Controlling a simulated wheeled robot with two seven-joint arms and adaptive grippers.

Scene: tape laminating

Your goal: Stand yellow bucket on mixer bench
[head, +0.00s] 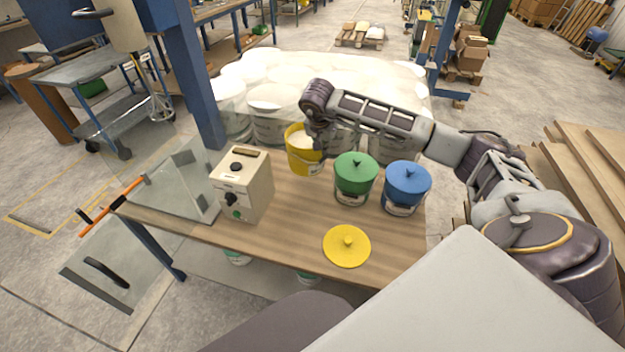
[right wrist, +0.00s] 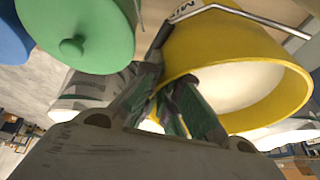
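The yellow bucket (head: 300,160) is at the back edge of a wooden bench (head: 290,232), open on top with pale contents. My right gripper (head: 317,138) reaches down at its right rim. In the right wrist view, the bucket (right wrist: 222,45) fills the right side, and the gripper fingers (right wrist: 168,80) close around its rim, one on each side of the wall. The head view does not show clearly whether the bucket's base touches the bench. A cream box-shaped machine (head: 242,185) with dark knobs stands left of the bucket. My left gripper is not in view.
A green-lidded bucket (head: 355,178) and a blue-lidded bucket (head: 407,187) stand right of the yellow one. A yellow lid (head: 347,246) lies at the bench front. Wrapped white buckets (head: 280,98) crowd behind the bench. The bench middle is clear.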

